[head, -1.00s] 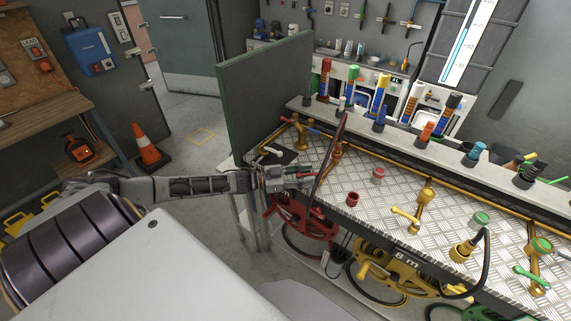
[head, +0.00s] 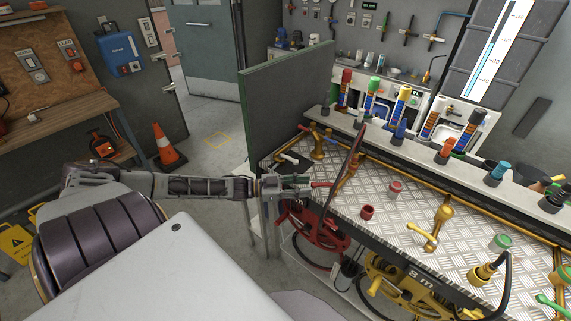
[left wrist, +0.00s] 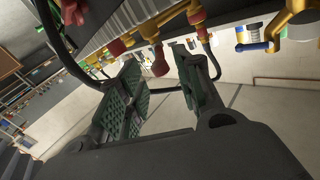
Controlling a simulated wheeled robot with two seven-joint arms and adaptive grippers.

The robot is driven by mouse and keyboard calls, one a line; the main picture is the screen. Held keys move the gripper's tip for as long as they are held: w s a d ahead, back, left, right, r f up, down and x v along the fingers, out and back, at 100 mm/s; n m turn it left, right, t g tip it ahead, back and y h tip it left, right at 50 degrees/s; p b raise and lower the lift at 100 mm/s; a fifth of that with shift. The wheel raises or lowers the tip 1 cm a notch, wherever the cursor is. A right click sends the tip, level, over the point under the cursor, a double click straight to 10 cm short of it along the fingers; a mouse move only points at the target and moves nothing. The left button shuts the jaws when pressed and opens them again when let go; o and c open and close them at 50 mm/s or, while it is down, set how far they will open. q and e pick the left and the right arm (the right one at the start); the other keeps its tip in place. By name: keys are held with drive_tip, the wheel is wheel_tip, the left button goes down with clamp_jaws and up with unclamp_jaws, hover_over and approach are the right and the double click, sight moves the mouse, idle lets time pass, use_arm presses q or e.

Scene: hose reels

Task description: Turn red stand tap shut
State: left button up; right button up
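The red stand tap (head: 348,178) has a brassy body and stands near the left end of the metal-plated bench, with a dark red hose rising from it. Its red lever (head: 322,184) points left towards my left gripper (head: 299,182). In the left wrist view my left gripper (left wrist: 160,92) is open, its two green-padded fingers apart. A red knob-like end (left wrist: 160,63) shows just beyond and between the fingertips there; I cannot tell whether they touch it. My right gripper is not in view.
A red hose reel (head: 318,228) hangs below the bench edge, with a yellow reel (head: 385,285) to its right.

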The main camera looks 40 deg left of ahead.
use_arm(q)
drive_tip(key=shift+v, duration=2.85)
drive_tip(key=shift+r, duration=0.1)
